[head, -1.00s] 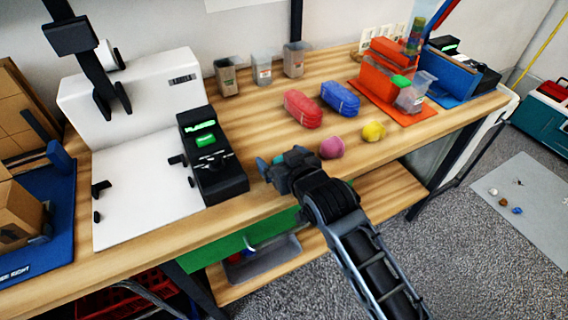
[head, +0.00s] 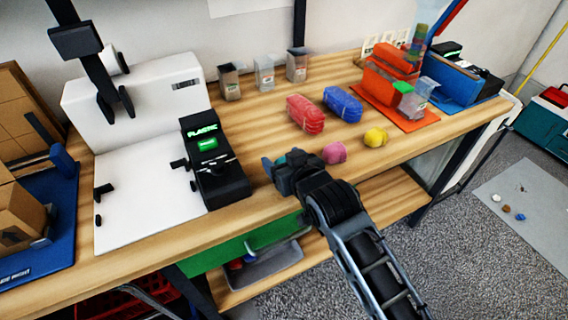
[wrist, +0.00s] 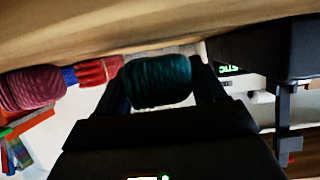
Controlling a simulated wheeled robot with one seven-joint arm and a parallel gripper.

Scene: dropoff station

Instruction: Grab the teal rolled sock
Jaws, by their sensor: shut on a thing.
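The teal rolled sock (wrist: 158,80) sits between the two fingers of my gripper (wrist: 160,92) in the wrist view. Both fingers press against its sides. In the head view my gripper (head: 277,170) is over the front part of the wooden table, just right of the black device, and mostly hides the sock. A pink rolled sock (head: 334,153) lies on the table to the right of my gripper, and a yellow one (head: 376,137) lies further right.
Red (head: 305,113) and blue (head: 342,103) bundles lie behind the socks. Three small clear bins (head: 264,73) stand at the back. A black device with a green screen (head: 214,160) stands close on the left. An orange mat (head: 398,114) with containers is at the right.

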